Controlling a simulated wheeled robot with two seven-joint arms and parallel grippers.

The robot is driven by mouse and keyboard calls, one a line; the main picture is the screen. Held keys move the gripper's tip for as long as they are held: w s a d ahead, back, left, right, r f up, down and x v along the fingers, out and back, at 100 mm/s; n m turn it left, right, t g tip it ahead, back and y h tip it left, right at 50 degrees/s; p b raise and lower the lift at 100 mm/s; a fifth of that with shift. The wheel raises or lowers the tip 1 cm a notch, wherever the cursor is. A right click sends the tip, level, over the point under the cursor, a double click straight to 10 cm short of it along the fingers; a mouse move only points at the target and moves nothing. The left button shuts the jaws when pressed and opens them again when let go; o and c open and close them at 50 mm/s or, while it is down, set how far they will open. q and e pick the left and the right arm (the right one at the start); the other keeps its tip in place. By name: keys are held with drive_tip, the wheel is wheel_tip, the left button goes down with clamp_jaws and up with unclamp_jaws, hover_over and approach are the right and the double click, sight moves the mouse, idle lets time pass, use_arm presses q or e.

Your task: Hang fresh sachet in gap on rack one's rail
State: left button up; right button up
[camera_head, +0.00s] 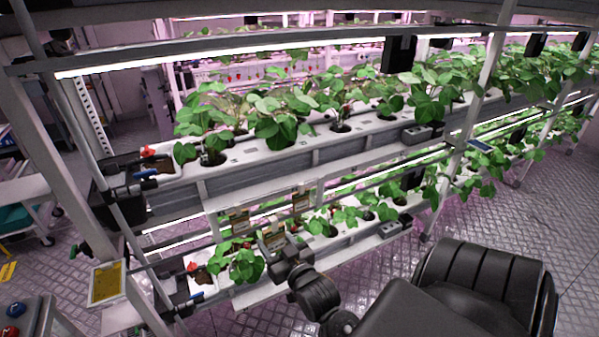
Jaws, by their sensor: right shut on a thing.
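My right gripper (276,250) reaches in from the lower right to the front of the near rack, by the lower planted gutter (345,242). It is shut on a small brownish sachet (273,238), partly hidden by the jaws. One tan sachet (238,222) hangs to the left of the gripper and another sachet (301,203) hangs to the right, both under the upper gutter. The held sachet is between these two in the picture. I cannot tell whether it touches the rail. My left gripper is not in view.
Strawberry plants (280,122) fill the upper gutter (300,158), and more leaves (242,266) stand close to my right gripper below. A yellow card (107,282) is at the rack's left end. A white rack post (483,85) stands at right. The patterned floor (535,212) is clear at right.

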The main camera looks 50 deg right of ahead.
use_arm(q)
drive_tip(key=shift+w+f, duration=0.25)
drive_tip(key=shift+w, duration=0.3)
use_arm(e)
drive_tip(key=s+d+f+h, duration=0.1)
drive_tip(key=s+d+f, duration=0.1)
drive_tip(key=d+f, duration=0.2)
drive_tip(key=d, duration=0.3)
drive_tip(key=shift+s+f+m+h, duration=0.15)
drive_tip(key=shift+s+m+h, duration=0.15)
drive_tip(key=shift+m, duration=0.1)
use_arm(q)
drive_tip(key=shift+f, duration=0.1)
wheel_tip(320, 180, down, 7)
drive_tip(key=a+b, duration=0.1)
drive_tip(key=b, duration=0.6)
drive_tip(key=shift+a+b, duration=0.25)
drive_tip(key=shift+b, duration=0.1)
use_arm(e)
drive_tip(key=x, duration=1.6)
drive_tip(key=shift+f, duration=0.3)
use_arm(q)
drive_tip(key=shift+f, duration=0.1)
